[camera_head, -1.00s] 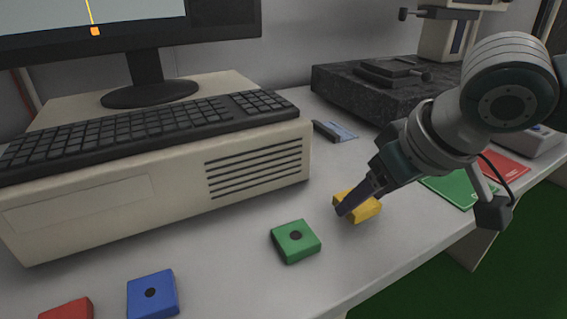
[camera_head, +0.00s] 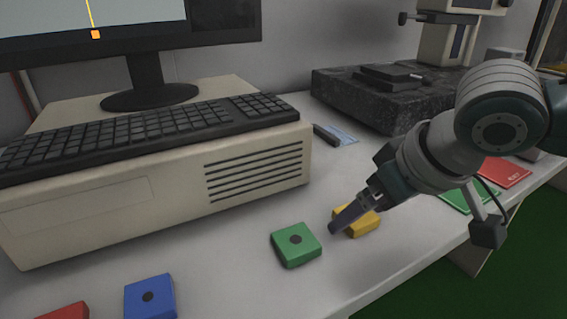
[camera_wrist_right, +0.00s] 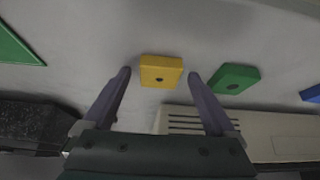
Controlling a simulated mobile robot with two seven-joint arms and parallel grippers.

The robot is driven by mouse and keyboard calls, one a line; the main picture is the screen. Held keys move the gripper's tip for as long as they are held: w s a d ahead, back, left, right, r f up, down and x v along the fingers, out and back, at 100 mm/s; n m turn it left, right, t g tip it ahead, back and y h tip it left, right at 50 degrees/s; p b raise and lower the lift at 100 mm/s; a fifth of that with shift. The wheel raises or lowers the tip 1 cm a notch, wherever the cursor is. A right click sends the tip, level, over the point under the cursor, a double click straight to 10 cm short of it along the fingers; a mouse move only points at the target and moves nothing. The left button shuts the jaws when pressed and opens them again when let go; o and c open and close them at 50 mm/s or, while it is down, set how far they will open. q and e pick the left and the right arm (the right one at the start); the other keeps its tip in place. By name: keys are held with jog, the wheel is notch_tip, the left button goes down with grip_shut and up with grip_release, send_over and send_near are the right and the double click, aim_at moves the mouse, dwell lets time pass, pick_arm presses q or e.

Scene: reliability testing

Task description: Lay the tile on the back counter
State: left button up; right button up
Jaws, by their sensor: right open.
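Several square tiles with a dark round spot lie on the light grey counter (camera_head: 215,262): a yellow tile (camera_head: 367,223), a green tile (camera_head: 296,245), a blue tile (camera_head: 150,298) and a red tile (camera_head: 62,312) cut by the frame edge. My right gripper (camera_head: 336,228) is low over the yellow tile and partly hides it in the head view. In the right wrist view my open fingers (camera_wrist_right: 159,76) stand to either side of the yellow tile (camera_wrist_right: 161,72), with nothing held. The green tile (camera_wrist_right: 234,79) lies just right of the right finger. My left gripper is out of view.
A beige computer case (camera_head: 110,205) with a keyboard (camera_head: 150,130) stands behind the tiles. A dark stone block (camera_head: 350,95) stands at the back right. Green (camera_head: 455,198) and red (camera_head: 500,172) flat sheets lie near the right edge. The counter's front edge is close.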

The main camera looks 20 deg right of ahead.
jog(key=a+p+v, duration=0.1)
jog(key=p+v, duration=0.4)
jog(key=v, duration=0.7)
jog(key=s+a+f+n+y, duration=0.1)
jog(key=s+a+f+n, duration=0.1)
jog(key=s+a+f, duration=0.4)
jog(key=s+m+g+h, duration=0.1)
jog(key=s+g, duration=0.1)
jog(key=s, duration=0.6)
jog(key=shift+d+f, duration=0.15)
jog(key=shift+f, duration=0.25)
jog(key=shift+w, duration=0.1)
